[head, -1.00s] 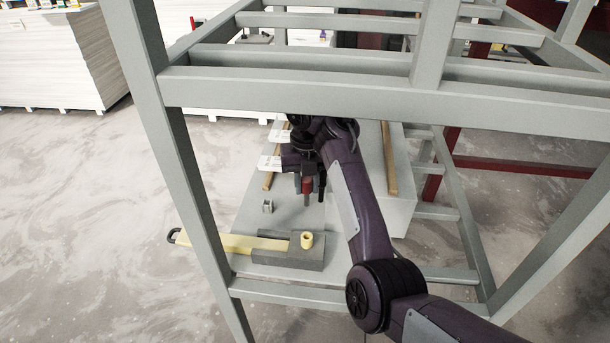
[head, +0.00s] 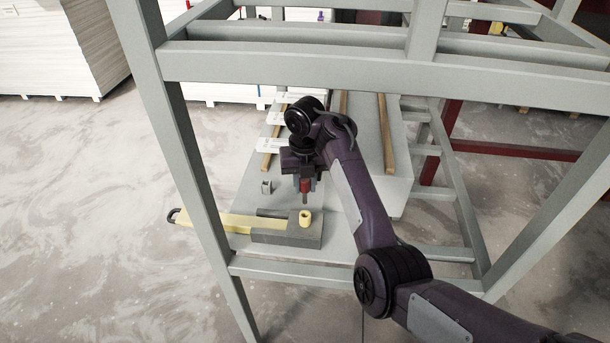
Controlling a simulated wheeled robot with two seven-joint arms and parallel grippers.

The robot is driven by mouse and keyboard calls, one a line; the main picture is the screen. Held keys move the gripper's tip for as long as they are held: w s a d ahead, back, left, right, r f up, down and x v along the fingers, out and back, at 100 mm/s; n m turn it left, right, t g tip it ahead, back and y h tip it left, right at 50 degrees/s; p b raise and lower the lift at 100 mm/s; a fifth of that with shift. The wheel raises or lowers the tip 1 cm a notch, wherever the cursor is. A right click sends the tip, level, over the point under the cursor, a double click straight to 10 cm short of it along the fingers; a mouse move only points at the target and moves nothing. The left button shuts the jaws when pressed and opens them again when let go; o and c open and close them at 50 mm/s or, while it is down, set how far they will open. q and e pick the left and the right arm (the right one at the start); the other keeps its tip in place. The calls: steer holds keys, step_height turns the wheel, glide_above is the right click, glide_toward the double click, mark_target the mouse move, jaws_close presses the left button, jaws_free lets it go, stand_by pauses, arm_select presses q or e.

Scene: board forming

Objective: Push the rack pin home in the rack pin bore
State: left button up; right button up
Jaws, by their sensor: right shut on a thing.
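My right gripper (head: 305,180) points down over the grey platform and is shut on the rack pin (head: 305,187), which has a red upper part and a grey lower end. The pin hangs upright. In the picture its lower end is just above the yellow ring-shaped collar (head: 305,219), which looks like the rack pin bore. The collar stands on a dark grey block (head: 275,237). My left gripper is not in view.
A yellow bar (head: 215,220) with a dark hooked end runs left from the block. A small grey bracket (head: 266,187) stands on the platform (head: 252,200). Grey frame beams (head: 350,65) cross above, and frame posts stand left and right. Wooden strips (head: 387,140) lie behind.

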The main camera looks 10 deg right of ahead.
mark_target(305, 202)
steer(key=shift+f, duration=1)
steer(key=shift+f+b, duration=0.35)
steer(key=shift+f, duration=0.35)
steer(key=shift+p, duration=0.5)
arm_select(q)
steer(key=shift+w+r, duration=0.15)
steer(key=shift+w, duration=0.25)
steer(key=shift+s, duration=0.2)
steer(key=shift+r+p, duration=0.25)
steer(key=shift+p, duration=0.1)
